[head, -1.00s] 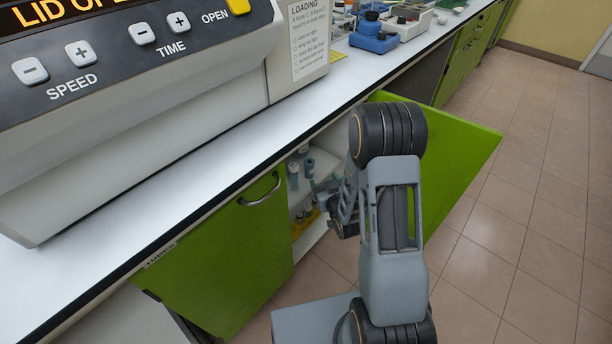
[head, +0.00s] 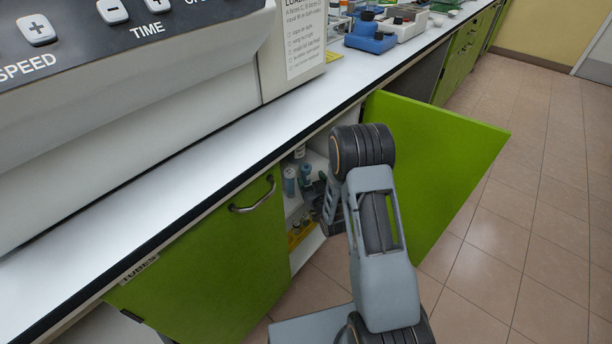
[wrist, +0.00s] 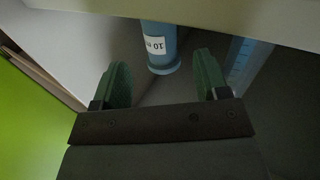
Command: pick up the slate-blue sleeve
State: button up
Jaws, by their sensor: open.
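The slate-blue sleeve (wrist: 161,50) shows in the wrist view as a blue cylinder with a white label reading 10. It stands on a shelf inside the cabinet, and its far end is cut off by a pale edge. In the head view a blue cylinder (head: 289,182) that appears to be it is on the upper shelf. My gripper (wrist: 162,78) is open, its two green-padded fingers to either side of the sleeve's line and just short of it. Nothing is between the fingers. In the head view my arm hides the fingertips.
A lighter blue graduated piece (wrist: 245,62) stands right of the right finger. The green door (head: 440,170) is open beside my arm; another green door (head: 205,265) is at left. The white countertop (head: 190,160) overhangs the cabinet. A yellow rack (head: 299,236) is on the lower shelf.

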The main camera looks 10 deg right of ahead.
aim_at(308, 175)
jog(key=shift+w+a+b, duration=0.2)
jog(key=shift+w+b, duration=0.1)
jog(key=shift+w, duration=1)
jog(key=shift+w+a+b, duration=0.2)
jog(key=shift+w+b, duration=0.1)
jog(key=shift+w, duration=0.95)
jog(key=shift+c, duration=0.3)
jog(key=c, duration=0.9)
jog(key=shift+c, duration=0.2)
